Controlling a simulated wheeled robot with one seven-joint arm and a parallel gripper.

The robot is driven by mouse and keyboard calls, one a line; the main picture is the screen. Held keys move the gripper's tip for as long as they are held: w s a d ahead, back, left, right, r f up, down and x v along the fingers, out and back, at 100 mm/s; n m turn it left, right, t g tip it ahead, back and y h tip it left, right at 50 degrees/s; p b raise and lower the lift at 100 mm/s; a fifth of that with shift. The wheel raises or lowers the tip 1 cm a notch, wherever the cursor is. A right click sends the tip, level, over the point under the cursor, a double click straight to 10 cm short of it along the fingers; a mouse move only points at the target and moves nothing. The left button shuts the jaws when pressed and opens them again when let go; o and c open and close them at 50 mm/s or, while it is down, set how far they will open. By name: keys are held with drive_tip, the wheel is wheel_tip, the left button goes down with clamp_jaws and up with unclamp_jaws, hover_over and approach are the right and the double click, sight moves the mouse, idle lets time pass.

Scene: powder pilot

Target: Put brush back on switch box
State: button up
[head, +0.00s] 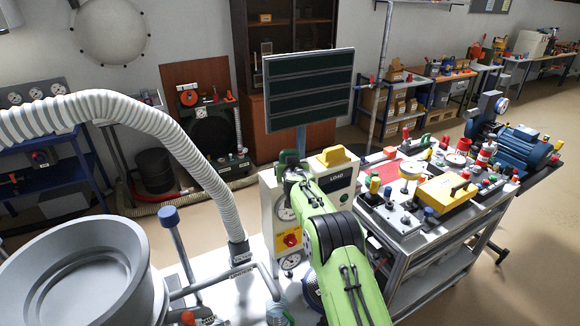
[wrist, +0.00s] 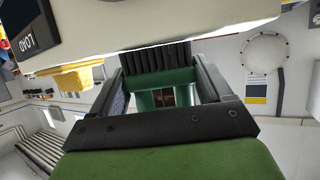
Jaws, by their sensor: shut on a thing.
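The switch box (head: 338,183) is a pale box with a LOAD panel, a gauge and a red knob, standing just beyond my green arm. It also shows in the wrist view (wrist: 130,40), close above my gripper. My gripper (wrist: 162,78) is shut on the brush (wrist: 160,57), which has a green body and dark ribbed bristles between the two black fingers. In the head view my gripper is at the box's upper left, mostly hidden by my arm. I cannot tell whether the brush touches the box.
A yellow block (head: 334,156) sits on the box's top. A dark slatted panel (head: 309,88) rises behind it. A ribbed white hose (head: 150,118) and a large grey bowl (head: 80,275) are at left. A cluttered cart (head: 420,262) stands close at right.

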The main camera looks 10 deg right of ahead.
drive_tip(key=shift+f, duration=0.15)
drive_tip(key=o, duration=1)
